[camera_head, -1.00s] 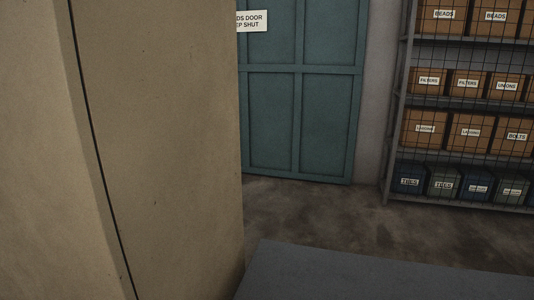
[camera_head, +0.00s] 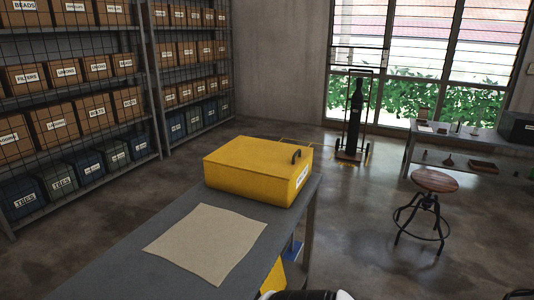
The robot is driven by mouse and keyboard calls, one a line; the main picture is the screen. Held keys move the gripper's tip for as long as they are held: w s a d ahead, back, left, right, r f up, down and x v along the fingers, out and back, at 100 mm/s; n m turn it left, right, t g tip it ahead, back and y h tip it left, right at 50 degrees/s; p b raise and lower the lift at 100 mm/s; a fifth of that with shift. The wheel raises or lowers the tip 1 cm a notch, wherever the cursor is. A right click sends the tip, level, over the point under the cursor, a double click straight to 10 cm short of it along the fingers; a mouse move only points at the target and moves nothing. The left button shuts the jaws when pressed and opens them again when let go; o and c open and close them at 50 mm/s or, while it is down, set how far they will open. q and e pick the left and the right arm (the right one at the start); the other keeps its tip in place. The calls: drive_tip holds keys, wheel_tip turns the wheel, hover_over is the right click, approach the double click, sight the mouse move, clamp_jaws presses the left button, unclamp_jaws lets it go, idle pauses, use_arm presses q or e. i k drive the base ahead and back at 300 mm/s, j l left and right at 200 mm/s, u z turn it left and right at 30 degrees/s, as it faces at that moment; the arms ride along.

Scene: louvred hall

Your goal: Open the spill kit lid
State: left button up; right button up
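A yellow box (camera_head: 250,172), which I take to be the spill kit, stands at the far end of a grey bench. Its lid (camera_head: 245,153) is shut. A dark curved handle (camera_head: 296,155) sits near the lid's right edge. A white label (camera_head: 302,176) is on the box's right side, too small to read. Neither gripper can be made out; only dark and white parts, probably mine, show at the bottom edge. Nothing is seen touching the box.
A beige sheet (camera_head: 206,243) lies on the grey bench (camera_head: 125,262) in front of the box. Shelves of boxes stand left. A round stool (camera_head: 435,181), a side table (camera_head: 470,140) and a cylinder trolley (camera_head: 353,125) stand beyond. Open floor lies right of the bench.

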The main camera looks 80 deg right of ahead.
sight(276, 159)
drive_tip(key=z, duration=2.4)
drive_tip(key=i+l+u, duration=0.1)
drive_tip(key=i+l, duration=0.2)
drive_tip(key=i+l+u, duration=0.1)
drive_tip(key=i+l, duration=0.2)
drive_tip(key=l, duration=0.15)
drive_tip(key=i+l, duration=0.25)
drive_tip(key=l, duration=0.2)
drive_tip(key=i+l+u, duration=0.15)
drive_tip(key=i+l, duration=0.15)
drive_tip(key=l, duration=0.1)
